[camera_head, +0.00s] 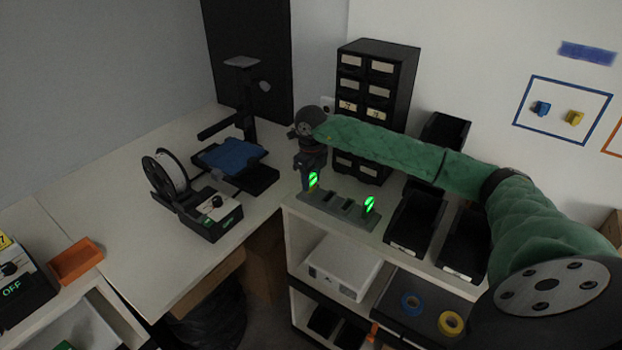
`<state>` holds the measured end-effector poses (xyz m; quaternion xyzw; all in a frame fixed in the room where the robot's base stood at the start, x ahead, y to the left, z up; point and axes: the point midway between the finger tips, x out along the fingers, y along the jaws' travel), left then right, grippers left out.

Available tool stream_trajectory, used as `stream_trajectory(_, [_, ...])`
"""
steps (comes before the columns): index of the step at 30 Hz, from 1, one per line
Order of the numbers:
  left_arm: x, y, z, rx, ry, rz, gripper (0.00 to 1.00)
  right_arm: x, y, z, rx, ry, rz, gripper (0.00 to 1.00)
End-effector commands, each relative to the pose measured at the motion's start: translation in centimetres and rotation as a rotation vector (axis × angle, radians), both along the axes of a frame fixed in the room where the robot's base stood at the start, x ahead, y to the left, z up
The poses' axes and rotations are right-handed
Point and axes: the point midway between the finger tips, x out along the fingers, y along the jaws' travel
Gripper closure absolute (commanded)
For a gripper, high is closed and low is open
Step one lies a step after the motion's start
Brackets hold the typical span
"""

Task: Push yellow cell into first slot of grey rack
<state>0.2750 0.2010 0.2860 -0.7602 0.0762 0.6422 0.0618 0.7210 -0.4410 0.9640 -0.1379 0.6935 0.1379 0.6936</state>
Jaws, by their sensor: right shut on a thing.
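The grey rack (344,217) lies on the white shelf top right of the desk corner, with empty dark slots in its middle. My right gripper (308,176) reaches down over the rack's left end. It is shut on the yellow cell (312,188), which shows only as a small yellow-orange patch beside a glowing green mark. The gripper hides most of the cell, and I cannot tell how deep it sits in the end slot. Another cell (369,205) with a green glowing mark stands at the rack's right end. My left gripper is out of view.
A black drawer cabinet (376,75) stands behind the rack. Black open bins (412,222) stand right of it. A 3D printer (235,160) and a spool device (195,200) are on the desk at left.

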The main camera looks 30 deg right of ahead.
Motion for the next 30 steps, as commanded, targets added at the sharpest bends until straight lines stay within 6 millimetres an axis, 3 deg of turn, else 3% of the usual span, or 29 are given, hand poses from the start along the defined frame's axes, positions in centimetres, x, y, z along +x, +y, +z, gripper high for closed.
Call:
stream_trajectory(1, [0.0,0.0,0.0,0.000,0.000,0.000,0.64,0.0,0.0,0.0,0.000,0.000,0.000,0.55])
stream_trajectory(4, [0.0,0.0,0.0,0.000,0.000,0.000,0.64,0.0,0.0,0.0,0.000,0.000,0.000,0.35])
stream_trajectory(17, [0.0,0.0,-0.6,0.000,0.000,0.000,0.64,0.1,0.0,0.9,0.001,-0.002,0.000,0.35])
stream_trajectory(30, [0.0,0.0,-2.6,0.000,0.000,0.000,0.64,0.1,0.0,6.9,0.000,-0.002,-0.001,0.35])
